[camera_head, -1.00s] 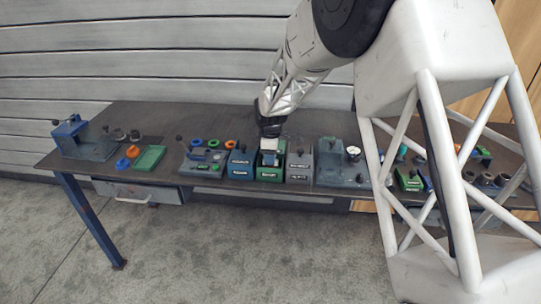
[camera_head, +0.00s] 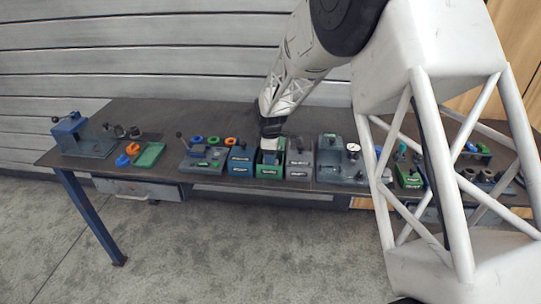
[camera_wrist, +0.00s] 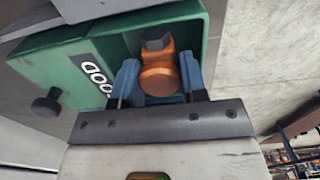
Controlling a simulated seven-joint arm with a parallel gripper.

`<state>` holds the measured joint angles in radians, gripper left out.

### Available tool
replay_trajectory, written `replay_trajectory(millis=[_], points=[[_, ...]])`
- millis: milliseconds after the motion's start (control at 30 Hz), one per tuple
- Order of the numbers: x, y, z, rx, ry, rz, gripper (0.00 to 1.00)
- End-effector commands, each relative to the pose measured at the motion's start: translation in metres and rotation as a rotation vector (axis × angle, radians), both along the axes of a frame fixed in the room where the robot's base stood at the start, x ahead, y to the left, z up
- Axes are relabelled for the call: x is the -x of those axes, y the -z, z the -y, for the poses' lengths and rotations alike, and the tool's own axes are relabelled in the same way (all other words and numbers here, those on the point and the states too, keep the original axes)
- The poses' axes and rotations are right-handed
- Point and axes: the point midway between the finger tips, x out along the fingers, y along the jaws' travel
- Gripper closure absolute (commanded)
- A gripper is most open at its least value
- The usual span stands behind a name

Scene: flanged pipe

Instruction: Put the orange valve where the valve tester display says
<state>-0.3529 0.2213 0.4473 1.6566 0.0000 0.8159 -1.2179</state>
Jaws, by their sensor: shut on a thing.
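The orange valve (camera_wrist: 160,75) with its dark hex cap is between the two blue fingers of my gripper (camera_wrist: 159,66) in the wrist view. My gripper is shut on it. The valve is over or inside a green bin (camera_wrist: 45,65), whose white label shows letters like "OOD". In the head view my gripper (camera_head: 269,156) points down into the green bin (camera_head: 270,172), and the valve is hidden there. The valve tester looks to be the grey unit with a round gauge (camera_head: 340,165) to the right; I cannot read any display.
A blue bin (camera_head: 240,165) stands directly left of the green bin and a grey bin (camera_head: 299,165) directly right. A tray with coloured rings (camera_head: 203,155) is farther left. The table (camera_head: 150,115) is clear behind these.

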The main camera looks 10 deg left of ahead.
Motion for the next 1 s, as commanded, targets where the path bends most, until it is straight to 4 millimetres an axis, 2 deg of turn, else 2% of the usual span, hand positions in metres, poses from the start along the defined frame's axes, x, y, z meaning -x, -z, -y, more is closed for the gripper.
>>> replay_trajectory(millis=[1000], points=[[0.0,0.014,0.0,0.0,0.0,0.0,0.92]])
